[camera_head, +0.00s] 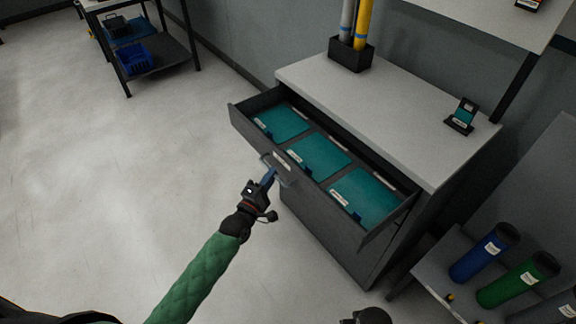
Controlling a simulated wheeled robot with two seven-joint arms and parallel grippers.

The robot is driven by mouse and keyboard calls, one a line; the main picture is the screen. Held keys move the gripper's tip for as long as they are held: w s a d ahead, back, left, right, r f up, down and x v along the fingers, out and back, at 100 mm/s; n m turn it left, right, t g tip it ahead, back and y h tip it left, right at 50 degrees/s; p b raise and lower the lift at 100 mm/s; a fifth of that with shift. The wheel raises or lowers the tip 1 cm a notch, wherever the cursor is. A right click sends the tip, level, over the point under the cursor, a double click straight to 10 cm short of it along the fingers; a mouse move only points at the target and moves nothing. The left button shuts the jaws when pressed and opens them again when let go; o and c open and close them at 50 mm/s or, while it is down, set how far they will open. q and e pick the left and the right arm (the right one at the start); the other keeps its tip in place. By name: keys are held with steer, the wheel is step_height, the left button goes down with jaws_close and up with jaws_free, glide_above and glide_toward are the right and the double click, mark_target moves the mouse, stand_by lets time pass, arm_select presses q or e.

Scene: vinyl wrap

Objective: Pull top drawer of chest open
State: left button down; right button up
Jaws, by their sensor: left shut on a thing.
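The chest (350,108) is dark grey with a light top and stands right of centre. Its top drawer (398,226) is pulled out, showing several compartments with teal sheets (318,157) inside. A handle (278,167) sits at the middle of the drawer front. The green-sleeved left arm reaches up from the bottom. A dark rounded part shows at the bottom edge right of centre; I cannot tell from it where my right gripper is.
A holder (351,54) with upright rolls and a small dark stand (462,116) sit on the chest top. Blue (484,252) and green (517,280) rolls lie on a low shelf at right. A cart (130,50) stands back left. The floor left of the drawer is clear.

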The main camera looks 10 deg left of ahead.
arm_select(q)
steer(key=shift+s+a, duration=1.55)
steer(key=shift+s, duration=0.1)
arm_select(e)
steer(key=shift+f, duration=0.1)
arm_select(q)
steer(key=c, duration=1.5)
jaws_free()
